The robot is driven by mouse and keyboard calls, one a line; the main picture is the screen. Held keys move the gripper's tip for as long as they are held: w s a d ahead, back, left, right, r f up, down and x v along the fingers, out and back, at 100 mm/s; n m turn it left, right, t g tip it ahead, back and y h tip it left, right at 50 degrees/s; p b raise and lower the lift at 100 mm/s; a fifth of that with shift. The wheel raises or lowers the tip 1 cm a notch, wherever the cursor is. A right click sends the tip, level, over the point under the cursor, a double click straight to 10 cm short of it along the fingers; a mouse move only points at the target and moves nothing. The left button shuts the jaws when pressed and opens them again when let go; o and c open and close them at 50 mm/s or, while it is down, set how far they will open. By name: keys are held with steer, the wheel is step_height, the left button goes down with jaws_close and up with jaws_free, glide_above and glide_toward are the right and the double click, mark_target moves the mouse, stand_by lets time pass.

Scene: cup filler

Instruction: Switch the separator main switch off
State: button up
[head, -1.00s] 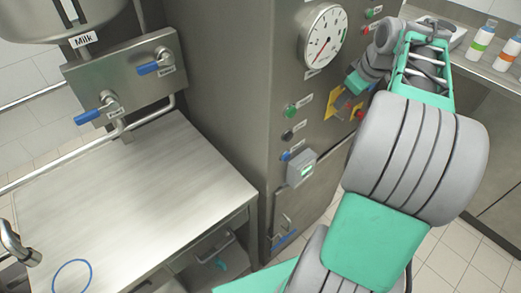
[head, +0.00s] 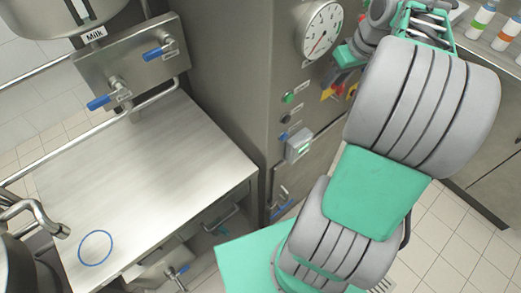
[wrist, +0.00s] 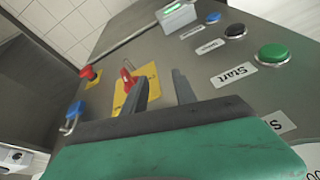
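A red rotary switch (wrist: 127,78) on a yellow plate (wrist: 146,76) sits on the steel machine panel in the wrist view; it looks like the main switch, but I cannot read a label. In the head view the yellow plate (head: 328,93) shows just below my gripper. My gripper (wrist: 160,83) is open and empty, its two dark fingers apart. The left finger overlaps part of the yellow plate beside the red switch; I cannot tell whether it touches. In the head view the fingertips are hard to make out.
A green Start button (wrist: 272,54), a black button (wrist: 235,31) and a blue button (wrist: 213,17) lie to the right. A red knob (wrist: 88,72) and a blue part (wrist: 75,108) lie left. A gauge (head: 320,31) sits above. A steel table (head: 140,165) stands left.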

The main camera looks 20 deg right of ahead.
steer(key=s+a+f+m+g+h+b, duration=0.1)
steer(key=s+a+f+m+g, duration=0.1)
steer(key=s+a+f+m, duration=0.5)
steer(key=s+a+f+n+b, duration=0.1)
steer(key=a+n, duration=0.2)
steer(key=a, duration=0.6)
steer(key=s+a+f+n+t+b, duration=0.1)
steer(key=a+n, duration=0.2)
steer(key=a, duration=0.5)
steer(key=shift+a+b, duration=0.35)
steer(key=shift+a, duration=0.05)
